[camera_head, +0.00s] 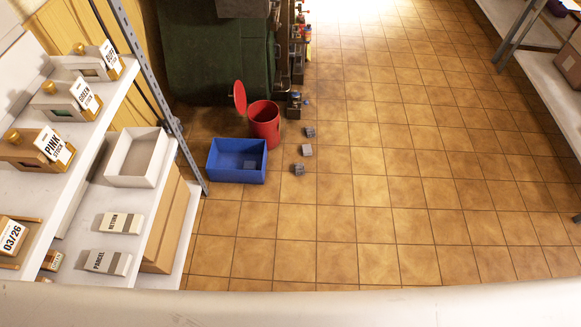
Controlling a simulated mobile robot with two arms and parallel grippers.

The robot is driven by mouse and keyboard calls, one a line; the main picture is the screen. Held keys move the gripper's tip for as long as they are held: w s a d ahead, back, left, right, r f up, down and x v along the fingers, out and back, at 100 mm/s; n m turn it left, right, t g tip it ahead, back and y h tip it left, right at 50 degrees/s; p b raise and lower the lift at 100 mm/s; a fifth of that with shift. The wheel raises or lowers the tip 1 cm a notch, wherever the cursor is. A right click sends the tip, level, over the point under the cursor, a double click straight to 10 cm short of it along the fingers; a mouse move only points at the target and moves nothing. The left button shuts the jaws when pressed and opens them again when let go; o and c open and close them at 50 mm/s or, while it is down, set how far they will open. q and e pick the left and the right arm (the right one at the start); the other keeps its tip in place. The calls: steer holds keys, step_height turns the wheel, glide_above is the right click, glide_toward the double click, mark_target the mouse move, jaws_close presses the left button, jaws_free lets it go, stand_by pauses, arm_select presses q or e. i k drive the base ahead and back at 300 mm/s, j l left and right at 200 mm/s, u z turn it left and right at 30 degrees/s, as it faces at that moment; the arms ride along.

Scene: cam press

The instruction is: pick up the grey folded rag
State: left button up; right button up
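Three small grey pieces lie in a loose row on the tiled floor: a dark grey one (309,132) farthest off, a lighter grey one (306,151) in the middle, and a dark grey one (298,169) nearest. They look like small folded cloths or blocks. They are too small to tell surely which is the folded rag. A dark grey patch (249,164) shows inside the blue bin (236,177), perhaps another such piece. Neither of my grippers is in view.
An open red can (264,126) with raised lid stands behind the blue bin. A shelf rack (83,173) with labelled boxes and a white tray (138,157) fills the left. A dark green machine (215,50) stands behind. The floor (400,180) is clear to the right.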

mark_target(299, 168)
steer(key=i+l+u, duration=0.15)
steer(key=u, duration=0.2)
steer(key=i+l+u, duration=0.1)
steer(key=u, duration=0.3)
steer(key=l+u, duration=0.35)
steer(key=i+j, duration=0.05)
